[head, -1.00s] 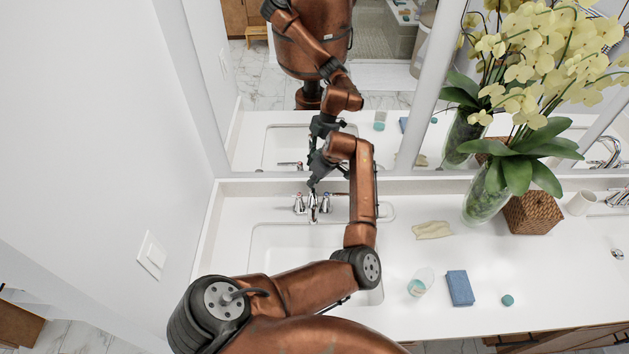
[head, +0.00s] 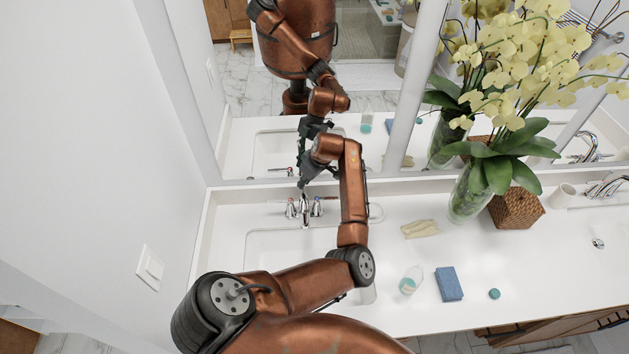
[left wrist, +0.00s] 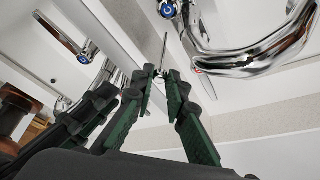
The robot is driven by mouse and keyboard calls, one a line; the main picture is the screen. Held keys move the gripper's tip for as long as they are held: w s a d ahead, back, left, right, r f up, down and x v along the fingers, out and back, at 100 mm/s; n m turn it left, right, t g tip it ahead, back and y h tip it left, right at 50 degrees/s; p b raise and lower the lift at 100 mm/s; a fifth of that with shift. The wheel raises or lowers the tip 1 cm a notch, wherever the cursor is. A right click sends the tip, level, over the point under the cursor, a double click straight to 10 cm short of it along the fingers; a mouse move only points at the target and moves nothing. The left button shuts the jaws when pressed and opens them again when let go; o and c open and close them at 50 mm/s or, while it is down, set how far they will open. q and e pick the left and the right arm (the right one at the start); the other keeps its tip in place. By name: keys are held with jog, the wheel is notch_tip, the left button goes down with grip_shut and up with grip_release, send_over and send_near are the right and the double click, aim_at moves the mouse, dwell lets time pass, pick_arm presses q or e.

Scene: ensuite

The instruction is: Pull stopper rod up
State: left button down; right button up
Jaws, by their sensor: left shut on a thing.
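The chrome faucet (head: 305,212) stands behind the white sink (head: 262,250), with a handle on each side. In the left wrist view the curved spout (left wrist: 240,58) is large at the upper right. The thin stopper rod (left wrist: 165,48) shows upright beside the spout. My left gripper (head: 303,184) is above the faucet, pointing down. In the left wrist view its two dark green fingertips (left wrist: 160,76) are shut on the top end of the stopper rod, whose end is partly hidden between them. My right gripper is out of view.
The mirror (head: 285,85) behind the counter reflects my arm and the faucet. A wall is close at left.

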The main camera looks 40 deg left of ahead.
pick_arm(q)
jog(key=shift+w+a+r, duration=0.1)
jog(key=shift+r, duration=0.15)
jog(key=c, duration=2.2)
grip_release()
jog(key=o, duration=0.3)
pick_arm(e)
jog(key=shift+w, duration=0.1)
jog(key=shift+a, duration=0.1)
pick_arm(q)
jog(key=v, duration=1.2)
